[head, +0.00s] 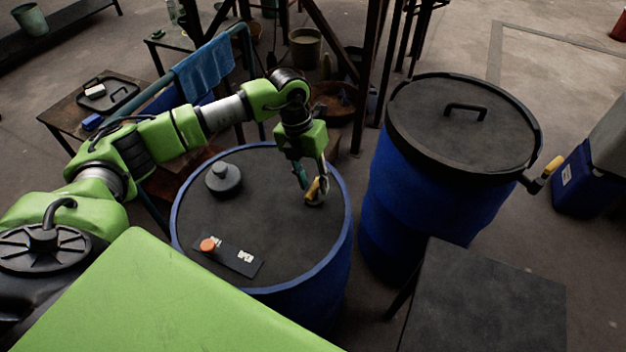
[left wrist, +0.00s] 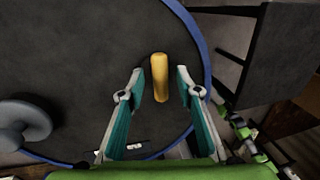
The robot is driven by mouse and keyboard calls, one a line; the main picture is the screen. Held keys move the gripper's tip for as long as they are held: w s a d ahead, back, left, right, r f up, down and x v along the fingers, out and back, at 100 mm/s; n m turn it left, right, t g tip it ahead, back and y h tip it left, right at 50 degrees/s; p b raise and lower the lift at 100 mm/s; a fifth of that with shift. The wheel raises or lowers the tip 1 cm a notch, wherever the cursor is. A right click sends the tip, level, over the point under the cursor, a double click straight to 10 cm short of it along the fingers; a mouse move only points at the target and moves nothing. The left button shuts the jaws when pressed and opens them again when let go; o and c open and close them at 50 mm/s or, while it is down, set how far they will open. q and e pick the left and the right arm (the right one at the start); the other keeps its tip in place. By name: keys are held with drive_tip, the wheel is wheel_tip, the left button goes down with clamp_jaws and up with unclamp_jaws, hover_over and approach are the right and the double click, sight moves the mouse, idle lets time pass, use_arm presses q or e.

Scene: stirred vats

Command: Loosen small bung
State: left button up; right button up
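A yellow, roughly cylindrical piece (head: 314,190) stands on the dark top of the open-floor blue drum (head: 345,240), near its right rim. It may be the small bung or its handle; I cannot tell which. It also shows in the left wrist view (left wrist: 160,88). My left gripper (head: 309,180) points down over it. In the left wrist view its two fingers (left wrist: 160,72) are spread either side of the yellow piece, with a gap on each side. A larger grey round knob or bung (head: 223,180) sits at the drum top's left. My right gripper is out of view.
A dark plate (head: 232,258) with an orange-capped item (head: 208,245) lies on the drum's near side. A second blue drum (head: 405,215) with a black handled lid stands right. A dark table (head: 490,300) is at lower right. Metal posts stand behind.

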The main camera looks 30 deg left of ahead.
use_arm(q)
wheel_tip(320, 180, up, 12)
drive_tip(key=a, duration=0.2)
drive_tip(key=shift+a, duration=0.15)
drive_tip(key=shift+s+f, duration=0.15)
idle(0.5)
